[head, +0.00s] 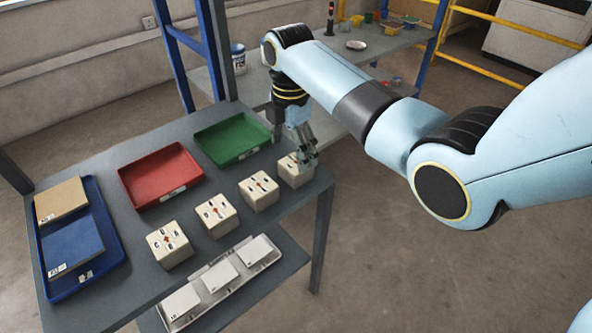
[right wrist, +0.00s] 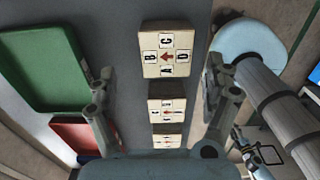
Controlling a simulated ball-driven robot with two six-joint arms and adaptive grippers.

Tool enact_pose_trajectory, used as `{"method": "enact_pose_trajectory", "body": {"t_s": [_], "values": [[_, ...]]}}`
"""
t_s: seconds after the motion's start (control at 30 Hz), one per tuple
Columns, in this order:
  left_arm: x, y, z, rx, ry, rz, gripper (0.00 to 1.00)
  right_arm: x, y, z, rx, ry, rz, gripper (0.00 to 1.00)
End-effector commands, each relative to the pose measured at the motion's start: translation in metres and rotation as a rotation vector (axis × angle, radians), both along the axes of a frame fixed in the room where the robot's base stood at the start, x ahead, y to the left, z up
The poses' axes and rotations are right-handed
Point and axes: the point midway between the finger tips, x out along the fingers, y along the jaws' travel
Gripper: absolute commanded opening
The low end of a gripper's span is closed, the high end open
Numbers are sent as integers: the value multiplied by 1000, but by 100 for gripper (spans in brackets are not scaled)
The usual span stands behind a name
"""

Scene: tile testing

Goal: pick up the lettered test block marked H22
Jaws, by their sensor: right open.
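Several cream blocks with letters around a red arrow stand in a row on the grey table (head: 140,130). The rightmost block (head: 293,177) is under my right gripper (head: 304,158), which partly covers it. In the right wrist view this block (right wrist: 167,48) shows B, C, D and A tiles, and my open, empty gripper (right wrist: 160,80) has a finger on either side of the row. The others are a middle-right block (head: 259,192), a middle-left block (head: 216,215) and a left block (head: 169,246). I cannot read H22 on any block.
A green tray (head: 232,140) and a red tray (head: 160,176) lie behind the blocks. A blue tray (head: 111,262) with a tan and a blue panel is at the left. A pale tray (head: 222,293) with white pieces sits on a lower shelf in front.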

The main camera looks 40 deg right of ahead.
Motion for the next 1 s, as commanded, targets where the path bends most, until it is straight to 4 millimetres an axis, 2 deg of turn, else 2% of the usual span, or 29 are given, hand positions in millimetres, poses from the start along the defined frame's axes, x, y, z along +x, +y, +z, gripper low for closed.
{"method": "enact_pose_trajectory", "body": {"t_s": [0.33,0.47,0.67,1.0], "values": [[-1,0,-8,0,1,0,40,-8,-7,-47,0,2,-1,85],[-1,-1,-9,-1,1,0,40,-8,-7,-54,-1,-1,0,85],[-1,-1,-8,-1,1,0,40,-7,-7,-53,-1,-1,-1,83],[-1,-1,-8,-1,1,0,40,-8,-7,-53,-1,-1,-1,39]]}}
